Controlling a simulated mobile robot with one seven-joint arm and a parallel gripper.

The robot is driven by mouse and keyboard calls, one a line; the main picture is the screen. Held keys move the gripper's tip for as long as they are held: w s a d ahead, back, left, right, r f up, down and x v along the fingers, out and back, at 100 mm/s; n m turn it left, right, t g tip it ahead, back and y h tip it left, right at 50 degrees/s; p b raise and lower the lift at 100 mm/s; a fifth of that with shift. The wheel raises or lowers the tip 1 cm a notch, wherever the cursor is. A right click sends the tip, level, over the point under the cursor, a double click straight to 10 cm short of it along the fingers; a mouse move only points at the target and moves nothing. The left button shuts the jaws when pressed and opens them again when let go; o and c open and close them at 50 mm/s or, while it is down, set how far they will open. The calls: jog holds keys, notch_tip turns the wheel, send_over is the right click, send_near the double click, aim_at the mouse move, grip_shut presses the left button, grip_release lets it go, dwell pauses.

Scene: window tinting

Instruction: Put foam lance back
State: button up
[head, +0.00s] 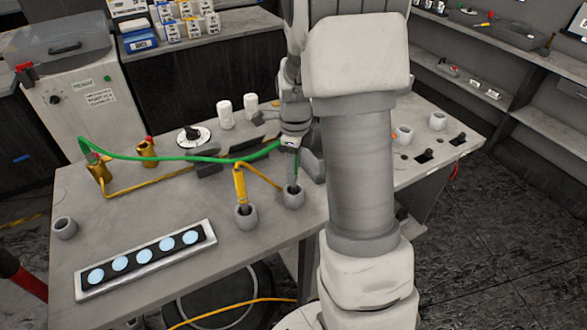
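A green hose (190,158) rises from a brass fitting at the left and runs across the table to my gripper (290,145). A thin, dark green lance shows below my gripper, upright, its lower end at or in a grey cup holder (293,198). I cannot tell how deep it sits. My gripper is at the lance's top; its fingers are too small and partly hidden to show whether they are closed. A yellow lance (239,185) stands in the grey holder (246,219) to the left. No label shows which lance is the foam one.
A tray with several pale blue discs (83,285) lies at the table's front left. An empty grey cup (65,228) stands at the left edge. Two white canisters (225,115) stand behind. My arm hides the table's right middle. A yellow hose (225,312) lies on the floor.

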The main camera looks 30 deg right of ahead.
notch_tip(320, 180, up, 10)
jog(key=shift+f+p, duration=0.1)
jog(key=shift+p, duration=0.5)
jog(key=shift+a+r, duration=0.2)
jog(key=shift+r, duration=0.55)
jog(key=s+a+r+n+t, duration=0.2)
jog(key=s+a+r+n, duration=0.2)
jog(key=s+n, duration=0.5)
jog(key=s+a+r+n+t, duration=0.3)
jog(key=s+a+r+n, duration=0.2)
jog(key=n, duration=1.2)
jog(key=s+a, duration=0.3)
jog(key=s, duration=0.1)
jog(key=shift+s+n, duration=0.25)
jog(key=shift+n, duration=0.05)
